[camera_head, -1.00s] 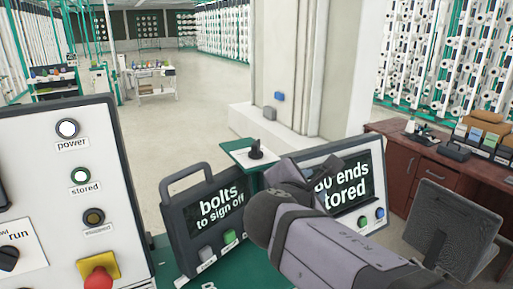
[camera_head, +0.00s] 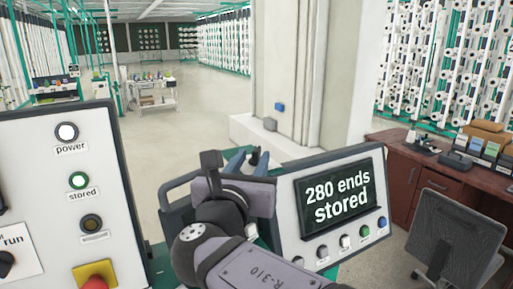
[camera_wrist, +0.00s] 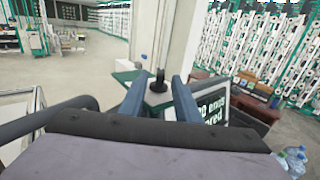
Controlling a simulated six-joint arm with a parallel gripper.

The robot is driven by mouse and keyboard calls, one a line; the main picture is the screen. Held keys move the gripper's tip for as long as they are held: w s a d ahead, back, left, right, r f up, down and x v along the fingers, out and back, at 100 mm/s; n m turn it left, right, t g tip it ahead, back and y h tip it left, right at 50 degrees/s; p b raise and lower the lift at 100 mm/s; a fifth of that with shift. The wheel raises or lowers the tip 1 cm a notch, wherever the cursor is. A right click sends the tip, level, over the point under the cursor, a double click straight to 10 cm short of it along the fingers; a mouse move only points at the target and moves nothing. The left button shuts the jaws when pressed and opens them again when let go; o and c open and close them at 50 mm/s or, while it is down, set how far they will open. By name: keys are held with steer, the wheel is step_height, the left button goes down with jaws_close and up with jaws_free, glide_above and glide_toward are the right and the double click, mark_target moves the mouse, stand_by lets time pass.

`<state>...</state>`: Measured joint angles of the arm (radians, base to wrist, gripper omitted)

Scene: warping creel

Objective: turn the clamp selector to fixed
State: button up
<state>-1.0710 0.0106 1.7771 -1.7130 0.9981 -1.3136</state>
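A black upright knob (camera_wrist: 159,80) stands on a small green plate (camera_wrist: 127,76) in the wrist view; it could be the clamp selector, but no label on it is readable. In the head view the knob (camera_head: 254,157) is partly hidden by my gripper (camera_head: 248,158). My gripper also shows in the wrist view (camera_wrist: 160,88), with two blue fingers spread apart and nothing held. The knob appears in the gap between the fingers; whether it is within their reach or beyond the tips I cannot tell.
A screen panel (camera_head: 337,196) reading "280 ends stored" stands right of my arm. A control panel (camera_head: 112,185) with lamps and a red button (camera_head: 96,284) fills the left.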

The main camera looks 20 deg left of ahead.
mark_target(254, 156)
steer(key=shift+w+a+p, duration=0.2)
steer(key=shift+w+p, duration=0.75)
steer(key=shift+w, duration=1.4)
steer(key=shift+c, duration=0.3)
jaws_close()
